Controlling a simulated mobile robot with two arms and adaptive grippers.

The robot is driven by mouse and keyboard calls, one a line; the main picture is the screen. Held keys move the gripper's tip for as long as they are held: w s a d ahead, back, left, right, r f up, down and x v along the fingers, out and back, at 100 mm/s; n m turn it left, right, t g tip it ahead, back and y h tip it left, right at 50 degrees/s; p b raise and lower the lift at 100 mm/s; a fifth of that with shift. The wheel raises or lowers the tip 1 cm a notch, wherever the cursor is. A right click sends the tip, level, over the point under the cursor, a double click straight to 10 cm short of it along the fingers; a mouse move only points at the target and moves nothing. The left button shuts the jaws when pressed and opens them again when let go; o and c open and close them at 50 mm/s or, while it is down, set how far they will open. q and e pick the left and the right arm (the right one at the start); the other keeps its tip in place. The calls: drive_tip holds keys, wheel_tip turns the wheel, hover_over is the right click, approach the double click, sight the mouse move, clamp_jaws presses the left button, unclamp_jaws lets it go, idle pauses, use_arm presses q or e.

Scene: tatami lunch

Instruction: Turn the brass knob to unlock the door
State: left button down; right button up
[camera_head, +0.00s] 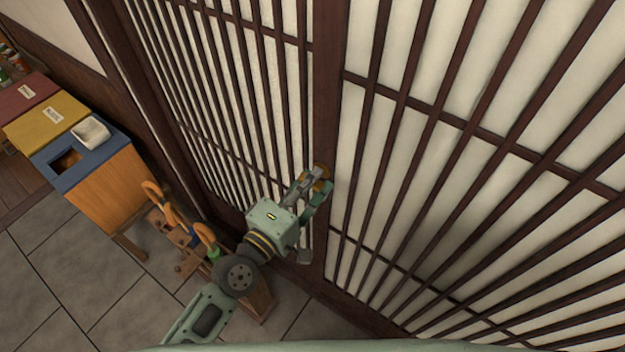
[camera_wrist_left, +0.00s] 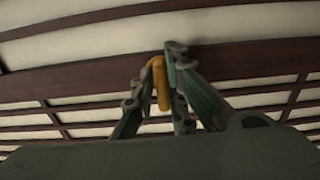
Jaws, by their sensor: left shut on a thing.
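The brass knob (camera_head: 321,184) sits on the dark wooden stile of the lattice door (camera_head: 328,120). My left gripper (camera_head: 318,187) reaches up to it from the lower left, with its fingers around the knob. In the left wrist view the yellow brass knob (camera_wrist_left: 161,84) stands upright between the fingers of my left gripper (camera_wrist_left: 164,88), which are shut on it. The fingers hide part of the knob in the head view. My right gripper is not in view.
Lattice panels with pale paper fill the right and centre. At the left stand a red bin (camera_head: 22,97), a yellow bin (camera_head: 45,122) and a blue-topped bin (camera_head: 80,160). A wooden rack with orange-handled items (camera_head: 180,228) stands near my left arm. Grey floor tiles (camera_head: 80,270) lie clear at lower left.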

use_arm(q)
drive_tip(key=shift+s+d+f, duration=0.1)
drive_tip(key=shift+s+f, duration=0.1)
drive_tip(key=shift+f, duration=0.25)
drive_tip(key=c, duration=2)
unclamp_jaws()
drive_tip(key=shift+o, duration=0.9)
drive_tip(key=shift+w+r, duration=0.1)
drive_tip(key=shift+r, duration=0.1)
drive_tip(key=v, duration=1.2)
